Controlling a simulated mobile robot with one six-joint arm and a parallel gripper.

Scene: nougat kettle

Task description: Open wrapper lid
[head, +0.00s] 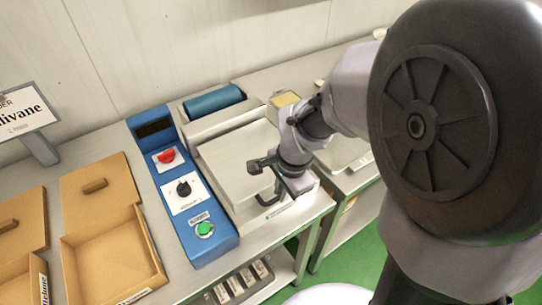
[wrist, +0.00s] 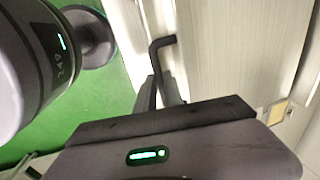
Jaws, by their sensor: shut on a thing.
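The wrapper is a pale machine with a blue control panel on its left. Its flat, light-coloured lid (head: 238,163) lies closed, and a blue roll (head: 213,101) sits behind it. A dark bar handle (head: 267,198) is on the lid's front edge. My gripper (head: 280,186) is at that front edge, shut on the handle. In the wrist view the bent black handle (wrist: 157,55) runs into the fingers of my gripper (wrist: 163,90), with the lid (wrist: 230,50) to its right. The fingertips are partly hidden.
The panel carries a red button (head: 166,156), a black knob (head: 183,188) and a green button (head: 204,229). Brown trays (head: 112,262) stand to the left. A second counter with a small yellow-topped item (head: 285,98) is at the right. Green floor lies in front.

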